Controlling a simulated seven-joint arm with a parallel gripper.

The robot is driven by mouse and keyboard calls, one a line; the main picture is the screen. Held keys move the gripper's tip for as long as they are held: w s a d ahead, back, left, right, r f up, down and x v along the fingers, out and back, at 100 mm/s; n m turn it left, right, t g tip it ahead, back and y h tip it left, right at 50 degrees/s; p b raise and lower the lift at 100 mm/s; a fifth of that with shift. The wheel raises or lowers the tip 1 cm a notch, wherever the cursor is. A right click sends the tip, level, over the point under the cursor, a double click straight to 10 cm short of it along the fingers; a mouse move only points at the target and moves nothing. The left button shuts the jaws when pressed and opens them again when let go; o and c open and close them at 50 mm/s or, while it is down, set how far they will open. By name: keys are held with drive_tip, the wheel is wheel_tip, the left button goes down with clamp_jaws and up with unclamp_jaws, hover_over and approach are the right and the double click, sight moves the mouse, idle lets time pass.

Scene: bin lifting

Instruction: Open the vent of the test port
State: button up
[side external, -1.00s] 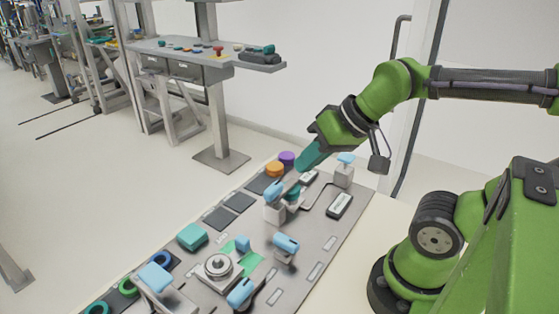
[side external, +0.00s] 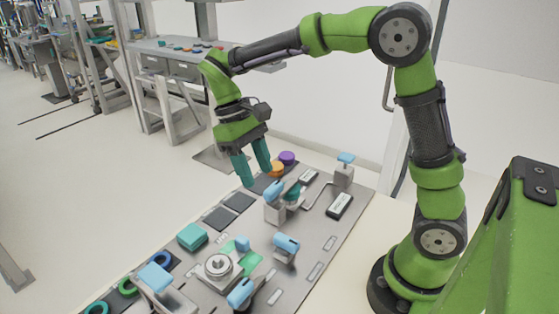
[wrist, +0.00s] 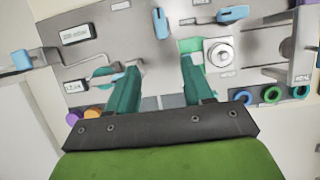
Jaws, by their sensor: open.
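My gripper (side external: 257,178) is open and empty, pointing down above the far left part of the grey panel (side external: 318,246). It also shows in the wrist view (wrist: 158,72), its teal fingers apart. Several fittings with light blue handles stand on the panel. One (side external: 274,191) is just right of my gripper, with a teal part beside it. Others are a middle lever (side external: 286,243), a front lever (side external: 240,291) and a far right knob (side external: 346,158). A silver round fitting (side external: 219,264) sits near a green patch; it shows in the wrist view (wrist: 222,54). I cannot tell which fitting is the test port.
An orange cap (side external: 276,168) and a purple cap (side external: 287,157) lie at the panel's far end. A teal block (side external: 192,236) sits on the left edge. Green and blue rings (wrist: 270,94) lie near another blue-handled fitting (side external: 155,277). Dark square pads (side external: 237,201) are flat.

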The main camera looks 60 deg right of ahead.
approach(284, 238)
drive_tip(key=x, duration=0.9)
drive_tip(key=shift+f, duration=0.1)
clamp_jaws()
